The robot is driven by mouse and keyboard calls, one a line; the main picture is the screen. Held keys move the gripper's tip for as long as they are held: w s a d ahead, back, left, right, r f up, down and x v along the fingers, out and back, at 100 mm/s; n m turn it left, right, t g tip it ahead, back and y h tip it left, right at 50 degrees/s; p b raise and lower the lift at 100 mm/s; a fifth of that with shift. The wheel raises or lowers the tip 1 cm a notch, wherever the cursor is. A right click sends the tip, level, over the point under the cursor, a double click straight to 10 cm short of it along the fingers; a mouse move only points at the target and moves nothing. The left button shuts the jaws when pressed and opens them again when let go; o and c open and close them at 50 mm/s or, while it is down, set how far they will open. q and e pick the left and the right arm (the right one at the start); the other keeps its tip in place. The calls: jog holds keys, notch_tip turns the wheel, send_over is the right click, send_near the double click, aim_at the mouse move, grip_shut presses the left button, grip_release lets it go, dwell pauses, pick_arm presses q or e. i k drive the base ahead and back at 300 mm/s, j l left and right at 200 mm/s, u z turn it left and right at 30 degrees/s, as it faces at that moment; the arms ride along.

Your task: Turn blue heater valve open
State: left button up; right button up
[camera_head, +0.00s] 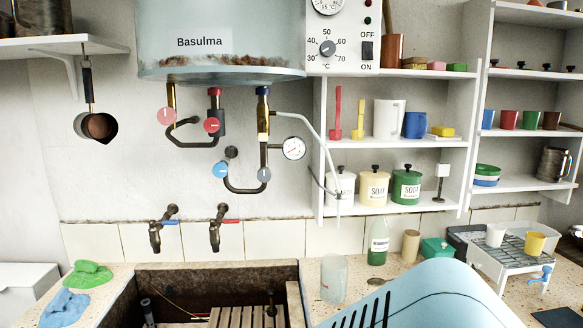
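The pale blue water heater (225,42), labelled "Basulma", hangs on the wall at the upper left of centre. Under it are pipes with round valve handles. A blue round valve handle (220,170) sits on the lower middle pipework, and a greyer blue round handle (264,174) sits to its right on the U-shaped dark pipe. Two red round handles, one at the left (166,115) and one nearer the middle (211,125), are higher up. I cannot tell from the handles whether the valves are open. Neither of my grippers is in view.
A pressure gauge (293,148) and a thin pale hose are right of the valves. Two taps, one blue-handled (160,230) and one red-handled (219,230), are below, above the stone trough (210,273). Shelves (400,148) with jars stand right. A pale blue slotted surface covers the lower right foreground.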

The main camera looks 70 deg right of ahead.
aim_at(220, 169)
jog(key=z, duration=2.95)
